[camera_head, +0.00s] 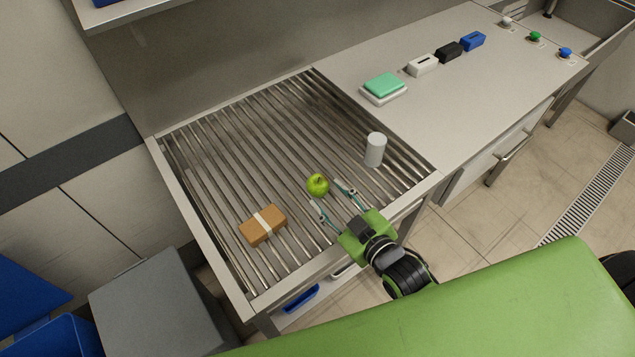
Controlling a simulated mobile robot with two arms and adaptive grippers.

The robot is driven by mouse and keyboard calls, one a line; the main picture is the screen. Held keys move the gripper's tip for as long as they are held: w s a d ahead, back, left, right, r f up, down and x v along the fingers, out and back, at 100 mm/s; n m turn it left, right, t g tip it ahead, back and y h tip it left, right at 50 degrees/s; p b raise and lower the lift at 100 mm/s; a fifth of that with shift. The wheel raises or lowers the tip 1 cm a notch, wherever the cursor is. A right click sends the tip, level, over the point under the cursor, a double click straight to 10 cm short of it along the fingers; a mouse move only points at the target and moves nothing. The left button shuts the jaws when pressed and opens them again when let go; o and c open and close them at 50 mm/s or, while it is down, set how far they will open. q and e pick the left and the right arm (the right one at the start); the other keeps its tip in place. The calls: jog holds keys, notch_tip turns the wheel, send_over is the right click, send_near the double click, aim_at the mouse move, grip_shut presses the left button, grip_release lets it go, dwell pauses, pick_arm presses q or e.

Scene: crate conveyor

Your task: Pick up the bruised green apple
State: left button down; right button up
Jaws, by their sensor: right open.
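A green apple (317,185) sits on the metal roller surface (215,165), near its middle right. I cannot make out a bruise on it at this size. My right gripper (331,196) comes in from the lower right and is open. Its two fingers point toward the apple, with the tips close to its near side. Nothing shows between the fingers, and I cannot tell whether a tip touches the apple. My left gripper is not in view.
On the rollers, a brown box with a white band (263,225) lies left of the apple, and a white cylinder (375,149) stands to its right. A green block on a white tray (383,87) and several small blocks sit on the counter (440,110). The rollers' far left is clear.

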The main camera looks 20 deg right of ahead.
aim_at(323, 190)
jog(key=p+x, duration=0.1)
jog(key=x, duration=0.3)
jog(key=shift+w+a, duration=0.15)
jog(key=shift+w+f, duration=0.1)
jog(key=shift+w, duration=0.1)
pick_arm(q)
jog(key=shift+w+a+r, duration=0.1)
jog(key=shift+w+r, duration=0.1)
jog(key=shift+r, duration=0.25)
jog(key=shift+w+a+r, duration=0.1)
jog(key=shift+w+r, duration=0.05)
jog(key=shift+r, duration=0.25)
pick_arm(e)
jog(key=shift+s, duration=0.1)
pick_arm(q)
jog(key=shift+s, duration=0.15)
pick_arm(e)
jog(key=c, duration=0.8)
jog(key=shift+o, duration=0.2)
pick_arm(q)
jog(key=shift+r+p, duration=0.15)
jog(key=shift+p, duration=0.15)
